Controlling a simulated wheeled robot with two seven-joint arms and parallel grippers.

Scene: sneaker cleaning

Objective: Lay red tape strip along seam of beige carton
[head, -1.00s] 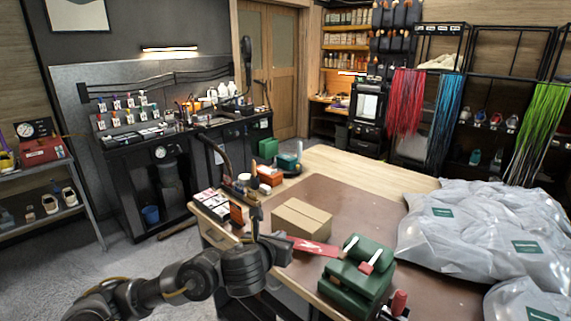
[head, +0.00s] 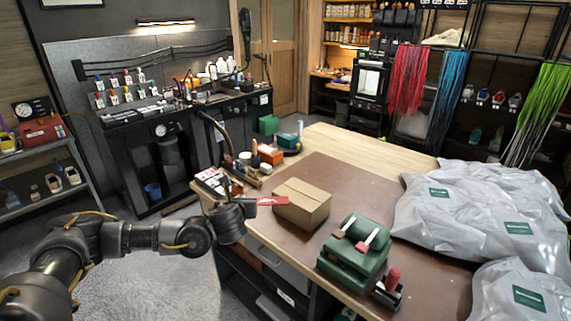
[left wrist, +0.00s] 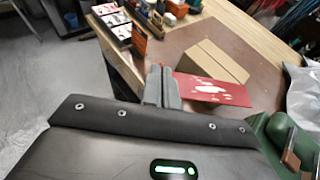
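The beige carton (head: 302,205) sits closed on the table's brown mat, its seam running across the top. It also shows in the left wrist view (left wrist: 213,62). My left gripper (head: 248,207) is at the carton's left side, near the table's left edge. In the left wrist view its grey fingers (left wrist: 162,88) are together at one end of the red tape strip (left wrist: 212,90). The strip, with pale marks, extends right in front of the carton in that view; in the head view the strip (head: 272,201) reaches the carton's left edge. I cannot tell whether they touch. My right gripper is not in view.
A green tape dispenser (head: 354,247) stands right of the carton, with a red-handled tool (head: 390,287) beside it. Grey plastic bags (head: 480,215) fill the table's right side. Small boxes (head: 213,181) and bottles stand at the back left. The brown mat (head: 345,180) is clear behind the carton.

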